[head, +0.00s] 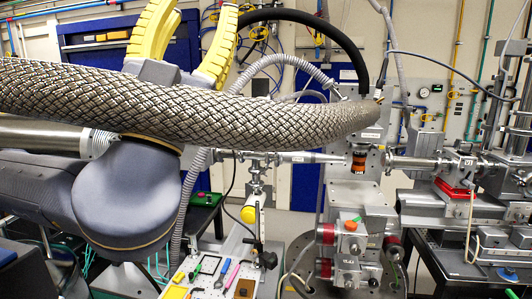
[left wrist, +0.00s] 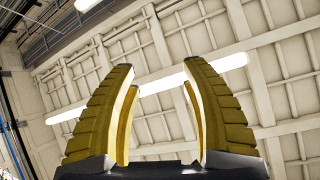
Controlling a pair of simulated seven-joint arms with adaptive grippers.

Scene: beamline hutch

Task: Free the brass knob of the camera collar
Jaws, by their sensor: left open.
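My left gripper (head: 197,12) is raised at the upper left of the head view, with its yellow ribbed fingers spread apart and pointing up. In the left wrist view the same gripper (left wrist: 159,75) is open, with nothing between the fingers. I cannot make out the brass knob or the camera collar for certain. An amber-brown cylindrical part (head: 359,161) sits in the metal beamline assembly (head: 366,198) right of centre. The left gripper is well apart from it. My right gripper is not in view.
A thick braided hose (head: 250,122) crosses the head view and hides much behind it. A white tray (head: 211,286) with coloured tools stands at the lower middle. Beam pipes (head: 412,163) and a red-based stage (head: 456,187) stand to the right. Ceiling panels (left wrist: 160,110) fill the wrist view.

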